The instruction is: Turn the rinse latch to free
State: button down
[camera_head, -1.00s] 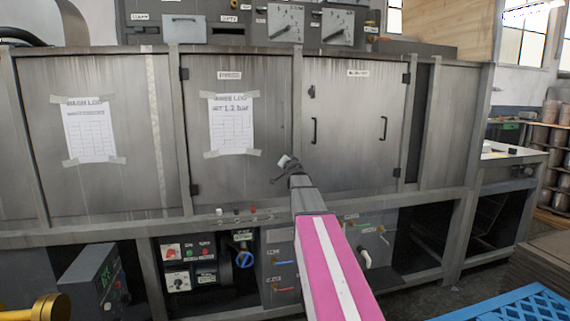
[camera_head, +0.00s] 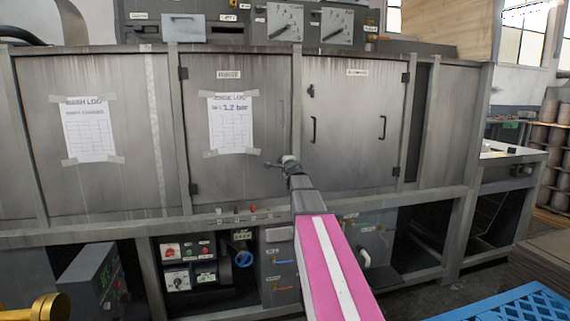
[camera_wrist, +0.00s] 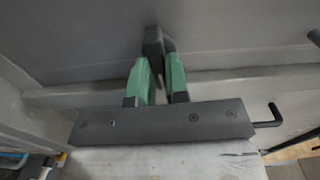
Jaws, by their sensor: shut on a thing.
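The rinse door (camera_head: 235,170), a stained grey steel panel with a RINSE label, is closed in the middle of the machine. My gripper (camera_head: 287,160) is at the door's right edge, below mid-height. In the wrist view my gripper (camera_wrist: 157,60) has two green-sided fingers shut on the dark rinse latch (camera_wrist: 153,38). Only the latch's end shows beyond the fingertips; the rest is hidden. In the head view my wrist and gripper cover most of the latch, so I cannot tell its exact angle.
A taped log sheet (camera_head: 230,122) hangs on the rinse door. The neighbouring door (camera_head: 345,150) on the right has dark handles. Small buttons (camera_head: 237,209) line the rail below. A blue crate (camera_head: 520,305) lies at the lower right.

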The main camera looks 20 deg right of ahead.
jog(key=shift+m, duration=0.4)
jog(key=c, duration=1.1)
grip_release()
jog(key=s, duration=1)
jog(key=shift+s+a, duration=0.15)
jog(key=shift+s, duration=0.25)
